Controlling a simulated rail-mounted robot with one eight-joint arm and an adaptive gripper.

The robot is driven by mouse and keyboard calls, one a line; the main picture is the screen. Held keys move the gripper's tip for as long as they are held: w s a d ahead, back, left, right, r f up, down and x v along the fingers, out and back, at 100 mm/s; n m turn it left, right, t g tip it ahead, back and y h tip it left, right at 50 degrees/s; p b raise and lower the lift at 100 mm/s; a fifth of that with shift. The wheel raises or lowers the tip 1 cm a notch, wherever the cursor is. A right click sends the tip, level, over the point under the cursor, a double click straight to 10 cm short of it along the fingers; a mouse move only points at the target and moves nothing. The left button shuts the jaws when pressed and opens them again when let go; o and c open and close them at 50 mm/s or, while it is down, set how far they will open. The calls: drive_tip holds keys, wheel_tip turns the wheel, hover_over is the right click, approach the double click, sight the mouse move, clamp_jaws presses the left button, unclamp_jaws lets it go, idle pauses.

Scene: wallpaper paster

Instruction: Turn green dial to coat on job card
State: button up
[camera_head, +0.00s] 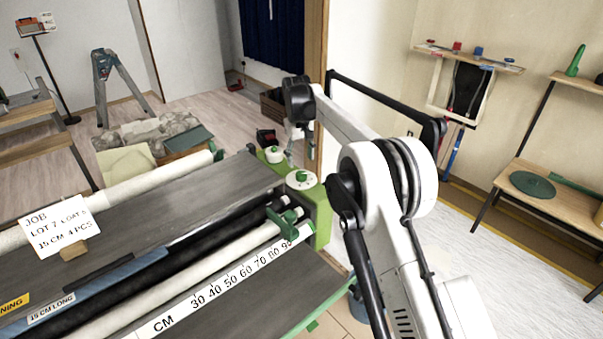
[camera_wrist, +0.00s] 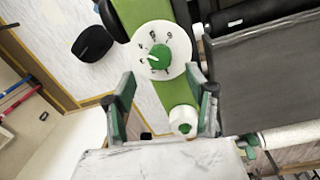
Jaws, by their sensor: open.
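The job card (camera_head: 60,227) stands at the left of the machine; it reads LOT 7, COAT with a figure too small to be sure of, 15 CM, 4 PCS. The green dial (camera_head: 301,178) has a green knob on a white numbered disc, on the green end housing. In the wrist view the dial (camera_wrist: 160,56) shows a pale pointer mark aimed toward the left; its numerals are hard to read. My gripper (camera_wrist: 168,88) is open and empty, its fingers apart on either side of the housing in the picture. A second white knob with green top (camera_wrist: 183,120) lies between them.
The paster has long rollers, a CM scale (camera_head: 220,287) and a green clamp handle (camera_head: 286,221) near the dial. The second knob (camera_head: 273,154) sits just behind the dial.

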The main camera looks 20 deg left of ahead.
sight(301, 174)
wheel_tip(301, 174, down, 7)
drive_tip(key=shift+w+d, duration=0.1)
idle(0.4)
drive_tip(key=c, duration=1.1)
